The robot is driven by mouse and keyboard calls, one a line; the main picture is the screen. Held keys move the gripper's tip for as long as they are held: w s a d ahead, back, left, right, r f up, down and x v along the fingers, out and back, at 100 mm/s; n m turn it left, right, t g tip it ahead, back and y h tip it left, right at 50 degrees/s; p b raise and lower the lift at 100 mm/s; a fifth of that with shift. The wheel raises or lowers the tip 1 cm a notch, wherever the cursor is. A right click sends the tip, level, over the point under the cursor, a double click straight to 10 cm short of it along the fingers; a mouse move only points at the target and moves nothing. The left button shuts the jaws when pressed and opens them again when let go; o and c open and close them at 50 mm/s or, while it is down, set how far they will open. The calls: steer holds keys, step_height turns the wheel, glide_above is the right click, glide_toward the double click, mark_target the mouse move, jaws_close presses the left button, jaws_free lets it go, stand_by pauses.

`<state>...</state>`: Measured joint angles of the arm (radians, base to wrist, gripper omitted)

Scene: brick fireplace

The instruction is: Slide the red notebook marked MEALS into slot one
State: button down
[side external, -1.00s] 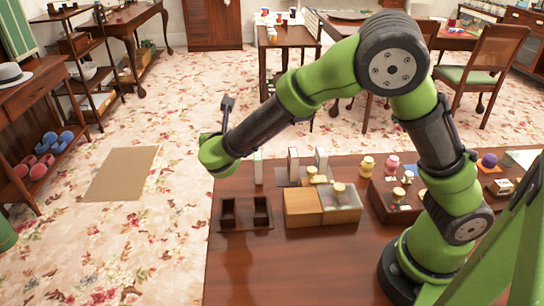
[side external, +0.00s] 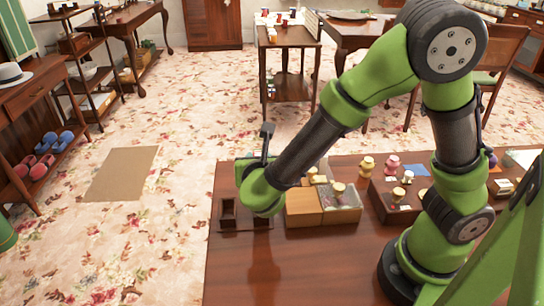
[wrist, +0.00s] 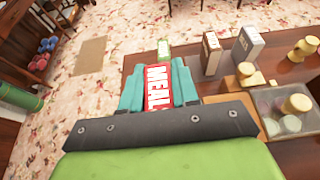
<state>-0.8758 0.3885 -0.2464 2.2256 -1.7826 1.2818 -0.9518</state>
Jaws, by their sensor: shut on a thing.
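In the wrist view the red notebook (wrist: 157,86) with white letters reading MEAL is between the teal fingers of my gripper (wrist: 158,92). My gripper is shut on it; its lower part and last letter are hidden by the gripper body. In the side view my green wrist hides the fingers and the notebook. A dark brown holder with two box-like slots (side external: 228,228) stands on the table's left end. My wrist is over or in front of its right slot and partly covers it. The left slot (side external: 228,208) looks empty. I cannot tell the notebook's height above the holder.
Upright books stand ahead in the wrist view: a brown-edged one (wrist: 210,54), a white one (wrist: 248,44) and a small green-white one (wrist: 164,49). A wooden box (side external: 303,206) with a clear-topped bin (side external: 341,202) stands right of the holder.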

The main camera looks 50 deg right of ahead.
steer(key=shift+f, duration=2.45)
steer(key=shift+f, duration=2.15)
steer(key=c, duration=0.8)
jaws_free()
steer(key=v, duration=1.7)
